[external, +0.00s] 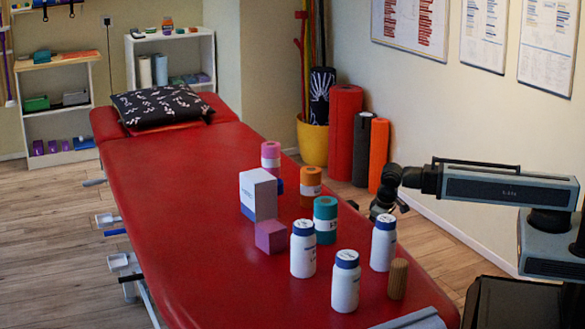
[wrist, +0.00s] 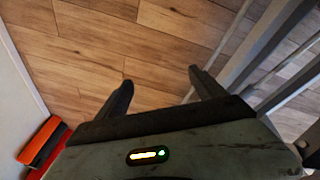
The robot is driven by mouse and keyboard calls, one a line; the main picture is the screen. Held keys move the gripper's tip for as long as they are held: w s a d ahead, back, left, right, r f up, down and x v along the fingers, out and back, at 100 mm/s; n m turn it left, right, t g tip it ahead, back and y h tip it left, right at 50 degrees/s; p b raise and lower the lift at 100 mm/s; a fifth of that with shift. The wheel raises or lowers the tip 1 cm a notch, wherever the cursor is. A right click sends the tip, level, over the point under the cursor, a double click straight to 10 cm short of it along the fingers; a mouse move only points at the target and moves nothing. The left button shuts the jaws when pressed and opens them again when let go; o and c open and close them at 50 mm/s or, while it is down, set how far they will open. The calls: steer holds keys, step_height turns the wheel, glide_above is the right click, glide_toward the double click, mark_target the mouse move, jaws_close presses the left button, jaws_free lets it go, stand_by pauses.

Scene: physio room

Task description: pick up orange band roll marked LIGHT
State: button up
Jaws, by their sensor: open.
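The orange band roll (external: 310,186) stands upright on the red treatment table (external: 190,215), with a pale label band too small to read. A teal roll (external: 326,222) stands just in front of it, and a pink roll (external: 270,158) stands behind it to the left. My gripper (external: 388,207) is beyond the table's right edge, to the right of the orange roll and apart from it. In the wrist view my gripper (wrist: 160,78) has its two fingers spread with nothing between them, over wooden floor. No band roll shows in the wrist view.
White bottles (external: 303,250) with blue caps, a white box (external: 258,195), a purple cube (external: 271,236) and a brown cylinder (external: 397,279) crowd the table around the rolls. The table's left half is clear. Tall foam rollers (external: 345,130) stand by the wall.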

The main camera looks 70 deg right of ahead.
mark_target(310, 175)
steer(key=w+a+r+m+t+h+p, duration=0.1)
steer(key=w+r+p, duration=0.2)
steer(key=r+p, duration=0.65)
steer(key=w+a+r+m+t+p, duration=0.1)
steer(key=w+a+r+p, duration=0.15)
steer(key=r+p, duration=0.7)
steer(key=w+a+r+n+t+y+b, duration=0.1)
steer(key=a+r+n+t, duration=0.1)
steer(key=a, duration=0.4)
steer(key=w+a+r+n+t+y+b, duration=0.1)
steer(key=a+r+n+t, duration=0.1)
steer(key=a+r, duration=0.3)
steer(key=w+a+r+n+t+y+b, duration=0.1)
steer(key=a+r+n+t, duration=0.2)
steer(key=a, duration=0.5)
steer(key=shift+a+r+n, duration=0.15)
steer(key=shift+a+n, duration=0.25)
steer(key=shift+n, duration=0.4)
steer(key=w+a+t+b, duration=0.1)
steer(key=w, duration=0.2)
steer(key=w+a+m+y+b, duration=0.1)
steer(key=w+b, duration=0.1)
steer(key=w, duration=0.1)
steer(key=w+a+m+t+b, duration=0.1)
steer(key=w+a+b, duration=0.1)
steer(key=w, duration=0.2)
steer(key=shift+f+t, duration=0.2)
steer(key=shift+t, duration=0.1)
steer(key=shift+s+d+r, duration=0.1)
steer(key=shift+c, duration=0.3)
